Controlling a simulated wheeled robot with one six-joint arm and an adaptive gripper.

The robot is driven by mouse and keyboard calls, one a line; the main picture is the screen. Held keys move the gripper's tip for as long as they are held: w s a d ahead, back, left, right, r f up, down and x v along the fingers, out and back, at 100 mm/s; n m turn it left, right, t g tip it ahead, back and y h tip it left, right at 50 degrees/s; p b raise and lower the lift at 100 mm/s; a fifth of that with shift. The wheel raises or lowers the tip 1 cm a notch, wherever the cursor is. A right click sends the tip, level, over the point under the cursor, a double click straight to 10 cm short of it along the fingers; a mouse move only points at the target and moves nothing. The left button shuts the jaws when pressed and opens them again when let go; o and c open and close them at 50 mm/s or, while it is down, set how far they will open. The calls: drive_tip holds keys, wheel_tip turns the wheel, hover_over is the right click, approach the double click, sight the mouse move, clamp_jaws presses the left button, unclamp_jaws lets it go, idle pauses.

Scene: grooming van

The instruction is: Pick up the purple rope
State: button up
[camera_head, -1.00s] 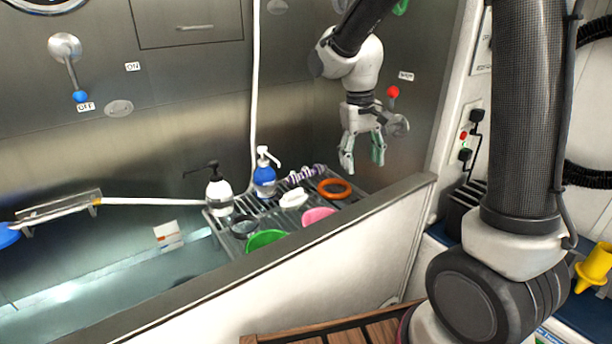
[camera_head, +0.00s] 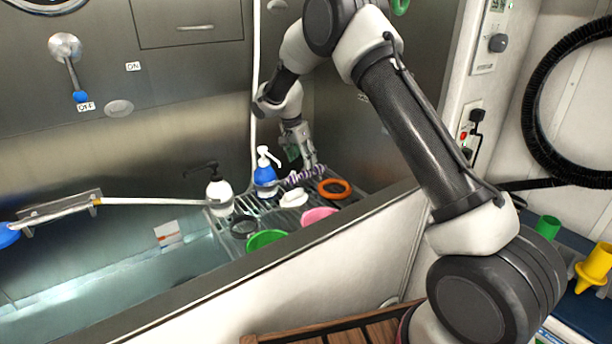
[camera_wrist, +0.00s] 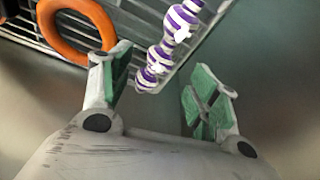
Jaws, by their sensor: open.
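The purple rope (camera_head: 304,176) is a knobby purple-and-white striped piece lying at the back of the slatted rack. In the wrist view the rope (camera_wrist: 168,40) runs from the top edge down to between and just beyond my fingertips. My gripper (camera_head: 300,160) is right above the rope, pointing down. In the wrist view my gripper (camera_wrist: 158,82) is open, with green pads on both sides of the rope's line and a gap to it. Nothing is held. Part of the rope is hidden behind a finger in the head view.
The slatted rack (camera_head: 262,212) also bears an orange ring (camera_head: 334,188), close to one finger in the wrist view (camera_wrist: 75,22). A blue pump bottle (camera_head: 265,180), white pump bottle (camera_head: 220,195), white brush-like item (camera_head: 293,198), pink bowl (camera_head: 318,215) and green bowl (camera_head: 266,238) stand nearby. The metal wall is behind.

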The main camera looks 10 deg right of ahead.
sight(305, 170)
drive_tip(key=x, duration=0.6)
drive_tip(key=shift+w+d+f, duration=0.15)
drive_tip(key=shift+w+f, duration=0.05)
drive_tip(key=shift+f, duration=0.05)
drive_tip(key=c, duration=1.1)
